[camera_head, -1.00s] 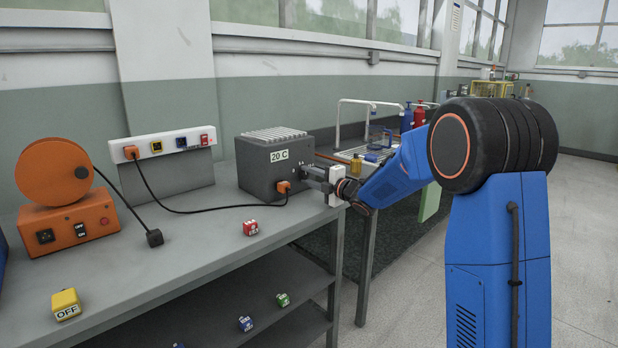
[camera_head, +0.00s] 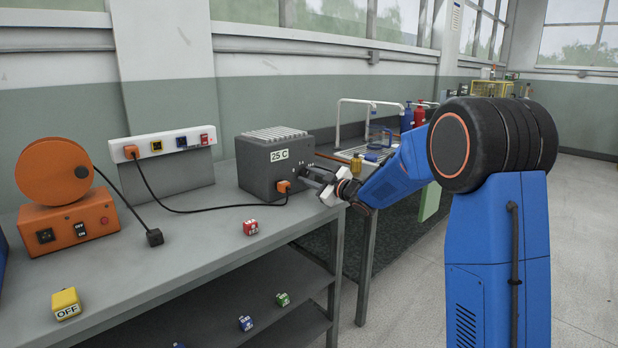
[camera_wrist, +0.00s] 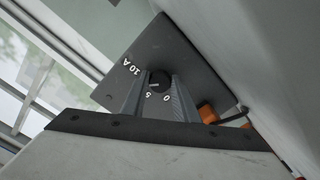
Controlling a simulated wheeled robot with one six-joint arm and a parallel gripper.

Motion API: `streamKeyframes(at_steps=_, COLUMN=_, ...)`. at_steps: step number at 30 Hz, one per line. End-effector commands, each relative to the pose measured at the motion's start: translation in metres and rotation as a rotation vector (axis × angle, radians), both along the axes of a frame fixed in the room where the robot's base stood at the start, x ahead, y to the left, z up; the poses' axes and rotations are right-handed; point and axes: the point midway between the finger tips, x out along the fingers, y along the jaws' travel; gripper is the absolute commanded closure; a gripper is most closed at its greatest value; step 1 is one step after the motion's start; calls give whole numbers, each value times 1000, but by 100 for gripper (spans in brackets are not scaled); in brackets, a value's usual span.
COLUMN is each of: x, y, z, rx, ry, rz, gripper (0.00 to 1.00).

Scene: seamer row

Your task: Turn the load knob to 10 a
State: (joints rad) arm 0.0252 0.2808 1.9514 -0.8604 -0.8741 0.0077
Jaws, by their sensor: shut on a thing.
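The load box (camera_head: 272,165) is a dark grey cabinet on the bench, with a label (camera_head: 279,155) reading 25 C. Its black round load knob (camera_wrist: 158,82) shows in the wrist view, on a dark panel marked 0, 5 and 10 A (camera_wrist: 131,66). A pale pointer line on the knob is small, and I cannot tell exactly which mark it meets. My gripper (camera_wrist: 159,92) is shut on the knob, one finger on each side. In the head view my gripper (camera_head: 318,177) meets the box's right-hand face, and the knob is hidden there.
An orange plug (camera_head: 284,187) with a black cable sits low on the box, close to my gripper. A socket strip (camera_head: 168,145), an orange reel unit (camera_head: 66,215), a red block (camera_head: 251,227) and a yellow OFF block (camera_head: 66,304) are on the bench. Open floor lies right.

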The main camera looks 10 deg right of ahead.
Motion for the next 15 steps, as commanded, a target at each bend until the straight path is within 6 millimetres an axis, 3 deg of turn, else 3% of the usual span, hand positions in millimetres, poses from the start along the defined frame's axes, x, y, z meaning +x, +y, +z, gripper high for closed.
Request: streamKeyframes(at_steps=15, x=-1, y=0, z=-3, rx=272, ry=188, rz=-2, gripper=95)
